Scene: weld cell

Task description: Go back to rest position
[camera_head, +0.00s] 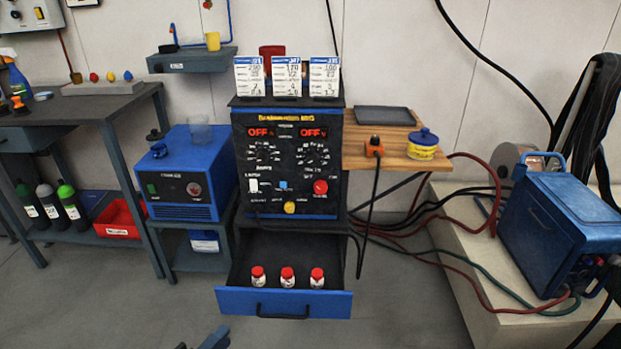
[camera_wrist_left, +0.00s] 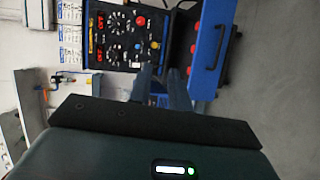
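My left gripper (camera_head: 199,342) just enters the bottom edge of the head view, in front of and to the left of the open drawer. In the left wrist view its two fingers (camera_wrist_left: 161,80) stand apart with nothing visible between them. My right gripper is in neither view. The black control unit (camera_head: 288,160) shows OFF on both displays. Its blue-fronted drawer (camera_head: 240,301) below is pulled out. Three small bottles with red caps (camera_head: 287,277) stand in a row in the drawer.
A workbench (camera_head: 90,105) stands at the left, with a red bin (camera_head: 119,220) below. A blue machine (camera_head: 187,175) stands beside the control unit. A wooden side table (camera_head: 390,150) and a blue welder (camera_head: 562,225) with hoses are at the right. Floor in front is clear.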

